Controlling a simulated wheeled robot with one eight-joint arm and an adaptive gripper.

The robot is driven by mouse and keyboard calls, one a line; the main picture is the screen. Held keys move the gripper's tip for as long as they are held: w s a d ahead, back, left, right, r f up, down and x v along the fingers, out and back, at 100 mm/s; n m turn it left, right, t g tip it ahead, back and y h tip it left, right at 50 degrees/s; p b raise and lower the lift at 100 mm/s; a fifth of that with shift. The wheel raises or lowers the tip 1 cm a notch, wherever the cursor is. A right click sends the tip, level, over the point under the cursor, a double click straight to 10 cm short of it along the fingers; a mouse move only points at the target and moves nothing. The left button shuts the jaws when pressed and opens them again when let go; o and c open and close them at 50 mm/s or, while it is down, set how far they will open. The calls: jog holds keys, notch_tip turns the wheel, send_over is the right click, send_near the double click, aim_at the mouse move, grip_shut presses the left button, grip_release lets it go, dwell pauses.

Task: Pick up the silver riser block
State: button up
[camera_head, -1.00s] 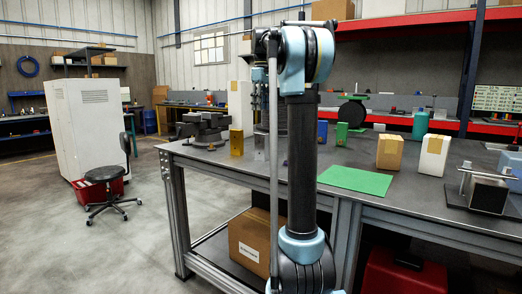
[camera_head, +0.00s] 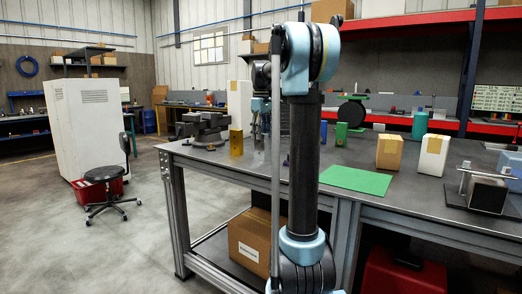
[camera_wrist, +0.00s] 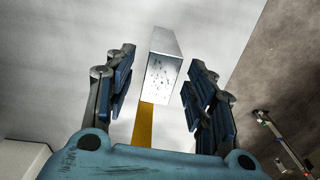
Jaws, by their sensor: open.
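The silver riser block (camera_wrist: 161,79) shows in the wrist view as a pale metal box with a speckled end face. It appears between the two fingers of my gripper (camera_wrist: 160,75), with a gap on each side. My gripper is open and holds nothing; I cannot tell how far the block lies beyond the fingertips. In the head view the silver block (camera_head: 259,144) stands near the workbench's far left part, just right of a yellow block (camera_head: 236,143). My arm partly hides that area and most of the gripper.
The yellow block (camera_wrist: 145,124) also shows below the silver one in the wrist view. A vise (camera_head: 207,128) stands to the left on the workbench (camera_head: 300,172). A green block (camera_head: 341,134), a blue block (camera_head: 323,132) and a green mat (camera_head: 356,180) lie to the right.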

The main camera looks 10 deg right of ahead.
jog(key=shift+f, duration=0.7)
jog(key=shift+c, duration=0.6)
grip_shut()
jog(key=shift+w+r, duration=0.1)
jog(key=shift+r, duration=0.05)
